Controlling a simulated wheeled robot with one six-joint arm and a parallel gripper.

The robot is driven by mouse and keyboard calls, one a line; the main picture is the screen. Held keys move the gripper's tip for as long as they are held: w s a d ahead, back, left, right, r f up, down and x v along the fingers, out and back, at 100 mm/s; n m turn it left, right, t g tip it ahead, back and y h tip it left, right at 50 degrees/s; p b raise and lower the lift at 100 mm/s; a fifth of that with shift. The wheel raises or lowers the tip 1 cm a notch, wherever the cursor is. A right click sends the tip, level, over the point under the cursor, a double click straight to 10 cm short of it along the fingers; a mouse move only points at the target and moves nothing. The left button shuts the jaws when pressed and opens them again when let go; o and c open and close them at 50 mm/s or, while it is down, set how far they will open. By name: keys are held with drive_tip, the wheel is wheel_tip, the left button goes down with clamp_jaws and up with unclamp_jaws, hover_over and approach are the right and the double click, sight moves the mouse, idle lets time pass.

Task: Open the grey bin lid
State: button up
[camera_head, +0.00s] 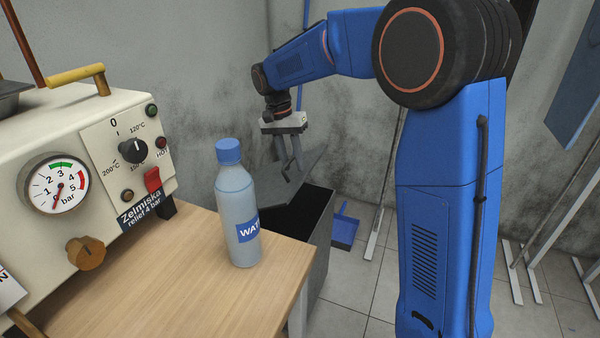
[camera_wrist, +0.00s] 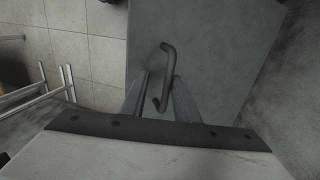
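The grey bin (camera_head: 318,246) stands on the floor behind the wooden table, which hides part of it. Its grey lid (camera_head: 309,164) is raised at a tilt, and the dark opening shows below it. My gripper (camera_head: 291,167) is at the lid's handle. In the wrist view the lid (camera_wrist: 215,50) fills the middle. The dark bar handle (camera_wrist: 167,88) lies between the two fingers of my gripper (camera_wrist: 158,77). The fingers are apart, with a visible gap on the left and the handle close to the right finger. I cannot tell whether they touch it.
A water bottle (camera_head: 238,205) with a blue cap stands on the wooden table (camera_head: 170,270), near the bin. A cream machine (camera_head: 85,150) with a gauge is at the left. A blue dustpan (camera_head: 344,228) is on the floor right of the bin. The wall is close behind.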

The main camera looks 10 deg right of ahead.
drive_tip(key=shift+t+y, duration=0.3)
drive_tip(key=shift+y, duration=0.2)
drive_tip(key=shift+s+d+f, duration=0.25)
drive_tip(key=shift+d+f, duration=0.1)
drive_tip(key=shift+f, duration=0.2)
drive_tip(key=shift+s+d+f, duration=0.2)
drive_tip(key=shift+d+f, duration=0.1)
drive_tip(key=shift+f, duration=0.25)
drive_tip(key=shift+s+d+f, duration=0.25)
drive_tip(key=shift+d+f, duration=0.1)
drive_tip(key=shift+f, duration=0.2)
